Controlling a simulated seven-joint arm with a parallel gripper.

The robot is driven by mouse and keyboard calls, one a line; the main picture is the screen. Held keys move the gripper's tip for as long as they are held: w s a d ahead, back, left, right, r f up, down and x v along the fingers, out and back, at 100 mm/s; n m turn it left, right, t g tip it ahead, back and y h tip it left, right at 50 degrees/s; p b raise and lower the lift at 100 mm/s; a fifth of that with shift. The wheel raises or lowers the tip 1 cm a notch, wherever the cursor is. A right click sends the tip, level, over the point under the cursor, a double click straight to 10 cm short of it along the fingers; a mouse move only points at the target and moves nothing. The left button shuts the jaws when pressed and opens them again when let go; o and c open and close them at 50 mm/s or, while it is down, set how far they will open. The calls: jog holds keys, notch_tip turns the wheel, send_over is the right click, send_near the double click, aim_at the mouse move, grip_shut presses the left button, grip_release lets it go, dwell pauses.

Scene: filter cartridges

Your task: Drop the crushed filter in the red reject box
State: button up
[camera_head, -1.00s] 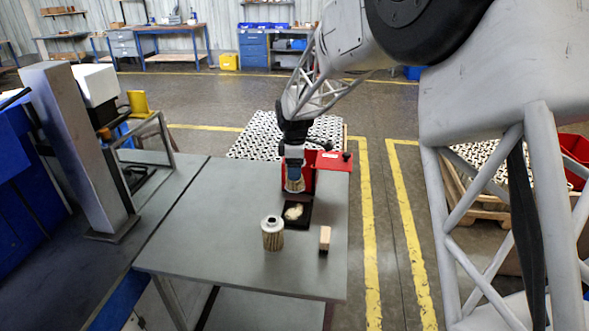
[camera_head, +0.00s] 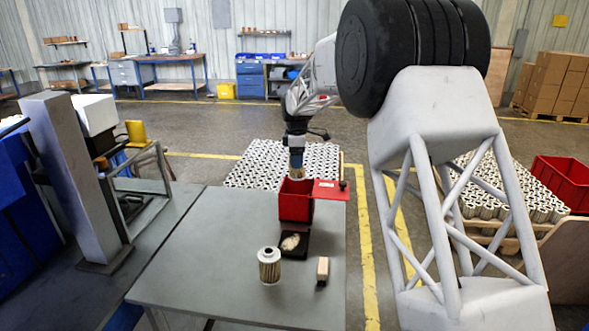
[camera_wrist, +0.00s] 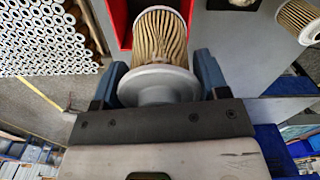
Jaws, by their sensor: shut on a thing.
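My gripper (camera_head: 296,160) is shut on the crushed filter (camera_head: 296,173), which hangs over the red reject box (camera_head: 296,208) at the far end of the grey table. In the wrist view, the filter (camera_wrist: 160,38) has buckled tan pleats and a grey end cap. It sits between the blue fingers of my gripper (camera_wrist: 162,84). Part of the red box (camera_wrist: 118,20) shows behind it. From the head view, the filter's lower end appears just above or at the box's opening; the exact height is hard to tell.
Another filter (camera_head: 269,268) stands upright on the table (camera_head: 215,270). A black tray (camera_head: 293,254) with a crumpled pale thing lies before the box. A small wooden block (camera_head: 322,270) stands at right.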

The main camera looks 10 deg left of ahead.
aim_at(297, 179)
jog(key=shift+w+r, duration=0.25)
jog(key=shift+w, duration=0.5)
jog(key=shift+f, duration=0.2)
jog(key=shift+f, duration=4.85)
jog(key=o, duration=1)
jog(key=shift+o, duration=0.5)
jog(key=shift+r, duration=0.15)
